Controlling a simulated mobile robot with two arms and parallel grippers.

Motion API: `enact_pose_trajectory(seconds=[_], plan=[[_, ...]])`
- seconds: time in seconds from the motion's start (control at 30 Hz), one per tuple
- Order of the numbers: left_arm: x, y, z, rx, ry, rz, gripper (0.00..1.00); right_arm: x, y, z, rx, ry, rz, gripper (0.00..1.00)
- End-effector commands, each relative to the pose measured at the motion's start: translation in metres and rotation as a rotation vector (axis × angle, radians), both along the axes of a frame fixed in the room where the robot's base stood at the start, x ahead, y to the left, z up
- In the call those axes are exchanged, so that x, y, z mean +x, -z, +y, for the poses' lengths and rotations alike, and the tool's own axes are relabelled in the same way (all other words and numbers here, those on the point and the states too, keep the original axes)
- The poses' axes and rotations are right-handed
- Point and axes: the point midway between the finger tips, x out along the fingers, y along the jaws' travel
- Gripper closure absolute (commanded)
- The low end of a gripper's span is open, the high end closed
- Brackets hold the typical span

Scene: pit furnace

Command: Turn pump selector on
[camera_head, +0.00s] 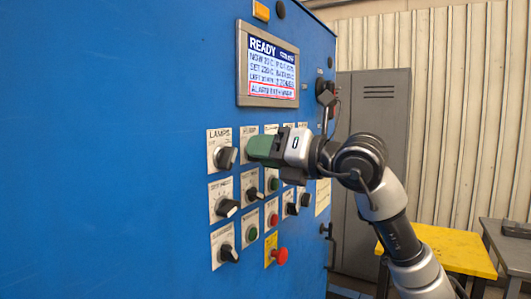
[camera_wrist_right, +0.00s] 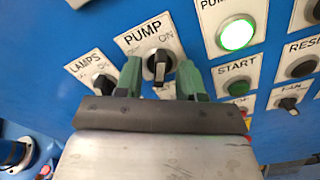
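The pump selector (camera_wrist_right: 160,64) is a black knob on a white plate marked PUMP with an ON label, in the wrist view. My right gripper (camera_wrist_right: 160,82) has its two green fingers apart, one on each side of the knob. Whether they touch it I cannot tell. The knob stands nearly upright in that view; its exact setting is unclear. In the head view my right gripper (camera_head: 254,148) is at the panel's upper row and hides the pump knob; only part of the pump plate (camera_head: 248,132) shows. My left gripper is not in view.
The lamps selector (camera_wrist_right: 104,83) is left of the pump plate. A lit green lamp (camera_wrist_right: 237,35) and a START button (camera_wrist_right: 238,88) are to its right. The blue cabinet's display (camera_head: 270,68) reads READY. A red emergency button (camera_head: 279,256) sticks out below. A yellow table (camera_head: 455,250) stands right.

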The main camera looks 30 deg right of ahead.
Motion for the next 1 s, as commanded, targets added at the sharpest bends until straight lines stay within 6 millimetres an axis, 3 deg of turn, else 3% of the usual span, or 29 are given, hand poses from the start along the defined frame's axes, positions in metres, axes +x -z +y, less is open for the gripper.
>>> enact_pose_trajectory(seconds=[0.37,0.8,1.0], plan=[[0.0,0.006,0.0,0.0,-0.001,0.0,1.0,-0.009,0.002,-0.006,-0.003,0.002,-0.001,0.62],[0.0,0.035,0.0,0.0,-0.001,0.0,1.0,-0.079,0.003,-0.047,-0.002,0.003,0.0,0.62],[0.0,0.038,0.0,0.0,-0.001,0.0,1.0,-0.092,0.001,-0.054,-0.001,0.001,0.0,0.62]])
